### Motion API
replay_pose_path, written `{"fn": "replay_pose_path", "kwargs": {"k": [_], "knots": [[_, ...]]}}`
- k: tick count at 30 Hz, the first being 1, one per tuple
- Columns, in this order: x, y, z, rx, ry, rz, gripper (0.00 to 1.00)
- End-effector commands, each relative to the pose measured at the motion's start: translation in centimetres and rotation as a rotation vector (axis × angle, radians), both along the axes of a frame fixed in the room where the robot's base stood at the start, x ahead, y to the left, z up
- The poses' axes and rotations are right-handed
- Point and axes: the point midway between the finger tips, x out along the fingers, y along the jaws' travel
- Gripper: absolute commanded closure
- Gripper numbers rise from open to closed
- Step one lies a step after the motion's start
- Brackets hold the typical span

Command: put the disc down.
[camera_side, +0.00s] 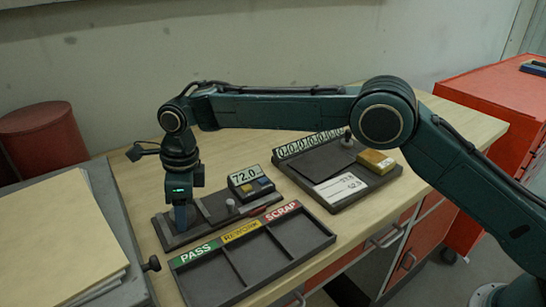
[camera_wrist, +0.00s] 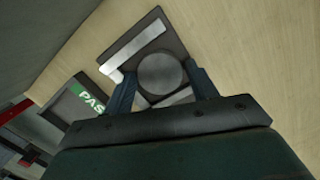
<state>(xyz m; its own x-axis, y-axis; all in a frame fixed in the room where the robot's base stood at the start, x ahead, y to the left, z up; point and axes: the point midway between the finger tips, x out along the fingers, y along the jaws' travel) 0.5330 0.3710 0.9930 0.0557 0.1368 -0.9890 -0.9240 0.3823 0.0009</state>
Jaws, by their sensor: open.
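A round grey disc (camera_wrist: 160,74) lies flat on the dark stand (camera_wrist: 118,52) in the wrist view, beside a pale bar. My gripper (camera_wrist: 162,84) has its two fingers apart, one on each side of the disc; I cannot tell whether either finger touches it. In the side view my gripper (camera_side: 181,222) points straight down at the left end of the dark stand (camera_side: 212,214). The disc is hidden there behind the fingers. A small readout (camera_side: 245,178) on the stand shows 72.0.
A tray (camera_side: 244,233) marked PASS, REWORK and SCRAP stands in front; its visible compartments look empty. A board (camera_side: 308,160) with a white card (camera_side: 341,187) and a yellow block (camera_side: 376,161) lies right. A grey case with papers (camera_side: 62,235) stands left.

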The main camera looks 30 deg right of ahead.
Motion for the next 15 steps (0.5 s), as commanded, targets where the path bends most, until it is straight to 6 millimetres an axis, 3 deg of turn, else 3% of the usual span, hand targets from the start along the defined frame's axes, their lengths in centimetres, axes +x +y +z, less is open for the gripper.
{"fn": "replay_pose_path", "kwargs": {"k": [8, 15], "knots": [[0.0, -0.2, 1.6, 0.001, -0.002, 0.000, 0.43], [-0.2, -0.6, 4.7, 0.002, -0.003, 0.000, 0.43]]}}
